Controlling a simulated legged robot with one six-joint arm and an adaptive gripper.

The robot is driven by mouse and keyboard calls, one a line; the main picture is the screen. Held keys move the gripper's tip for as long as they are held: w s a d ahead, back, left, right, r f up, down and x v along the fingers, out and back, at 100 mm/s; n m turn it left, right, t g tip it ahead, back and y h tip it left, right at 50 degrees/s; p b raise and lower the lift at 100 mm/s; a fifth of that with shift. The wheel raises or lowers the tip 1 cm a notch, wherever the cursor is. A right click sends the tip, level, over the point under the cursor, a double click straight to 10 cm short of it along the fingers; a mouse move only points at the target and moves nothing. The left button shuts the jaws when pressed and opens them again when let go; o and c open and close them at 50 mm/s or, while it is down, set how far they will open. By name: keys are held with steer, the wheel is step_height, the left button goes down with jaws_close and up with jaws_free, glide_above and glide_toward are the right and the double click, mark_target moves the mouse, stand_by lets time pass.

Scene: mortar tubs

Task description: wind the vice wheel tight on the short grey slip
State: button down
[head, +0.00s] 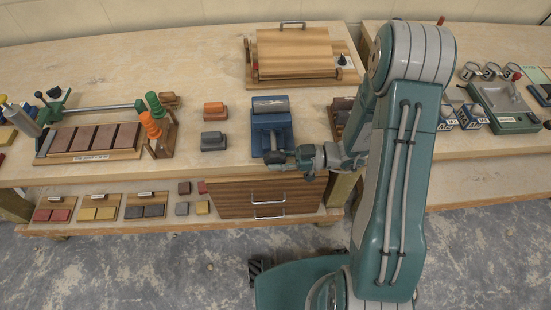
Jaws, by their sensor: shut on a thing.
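The blue vice (258,128) stands near the front edge of the bench, left of my arm. A grey piece (270,105) lies across its far end; I cannot tell for sure whether it is the short grey slip or part of the vice. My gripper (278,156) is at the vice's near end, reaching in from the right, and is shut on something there. This appears to be the vice wheel, which the fingers mostly hide. How tightly the jaws press cannot be seen.
An orange block (213,108) and a grey block (213,141) sit left of the vice. A rack with brown tiles (95,138) is farther left. A wooden press (293,52) stands behind. A dark-topped wooden block (341,113) is close on the right. Drawers (265,198) lie below.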

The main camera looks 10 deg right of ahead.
steer(key=shift+s, duration=0.25)
steer(key=shift+c, duration=2.2)
jaws_free()
steer(key=shift+w+d, duration=0.1)
steer(key=shift+d, duration=0.2)
steer(key=d, duration=1.1)
steer(key=shift+s+d+r, duration=0.2)
